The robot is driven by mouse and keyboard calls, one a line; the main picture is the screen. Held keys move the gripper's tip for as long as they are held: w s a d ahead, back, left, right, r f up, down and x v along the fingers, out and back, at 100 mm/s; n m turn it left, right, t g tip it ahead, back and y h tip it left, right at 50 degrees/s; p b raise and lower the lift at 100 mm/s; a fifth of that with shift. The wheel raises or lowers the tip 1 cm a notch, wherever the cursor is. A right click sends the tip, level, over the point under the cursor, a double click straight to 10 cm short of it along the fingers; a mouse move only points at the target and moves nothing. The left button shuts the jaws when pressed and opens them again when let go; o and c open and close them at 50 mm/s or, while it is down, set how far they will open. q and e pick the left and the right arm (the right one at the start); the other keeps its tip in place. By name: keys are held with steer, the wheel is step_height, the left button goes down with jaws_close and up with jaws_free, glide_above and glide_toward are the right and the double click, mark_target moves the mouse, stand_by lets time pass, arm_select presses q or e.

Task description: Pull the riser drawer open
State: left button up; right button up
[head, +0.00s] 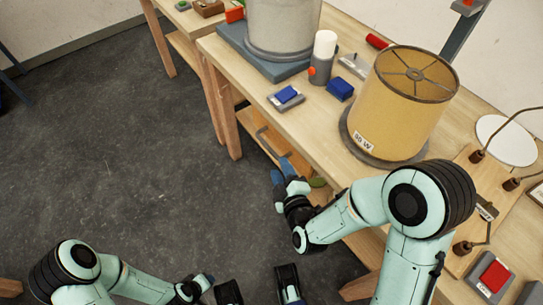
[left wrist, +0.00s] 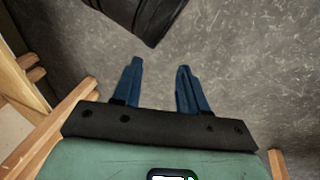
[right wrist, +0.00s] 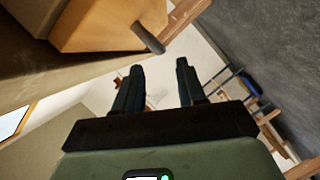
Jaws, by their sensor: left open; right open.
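The riser drawer is a light wood front (head: 262,139) under the workbench, with a grey bar handle (head: 268,143). In the right wrist view the drawer (right wrist: 100,25) is at the upper left, with its grey handle (right wrist: 148,38) sticking out just beyond my fingertips. My right gripper (head: 282,170) is open and empty beside the bench front, near the handle and apart from it; its blue fingers also show in the right wrist view (right wrist: 158,68). My left gripper (left wrist: 158,64) is open and empty over the grey floor. I cannot tell what the drawer holds.
The workbench (head: 335,115) carries a yellow lampshade (head: 405,100), a grey cylinder (head: 283,25) on a blue base, a blue block (head: 340,89) and a white-capped bottle (head: 322,55). A red-button box (head: 494,276) is at the right. The floor (head: 110,130) left of the bench is clear.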

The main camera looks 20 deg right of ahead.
mark_target(274, 155)
steer(key=b+x, duration=0.2)
steer(key=x, duration=0.5)
arm_select(q)
steer(key=shift+g, duration=0.6)
steer(key=shift+s+a+f, duration=0.25)
steer(key=shift+s+f, duration=0.2)
steer(key=shift+f, duration=0.4)
steer(key=shift+s+a+f, duration=0.2)
steer(key=shift+s+f, duration=0.3)
steer(key=shift+f, duration=0.35)
steer(key=shift+s+a+f, duration=0.25)
steer(key=shift+s+f, duration=0.2)
steer(key=shift+f, duration=0.4)
arm_select(e)
steer(key=shift+w+f, duration=0.1)
steer(key=shift+w, duration=0.5)
jaws_close()
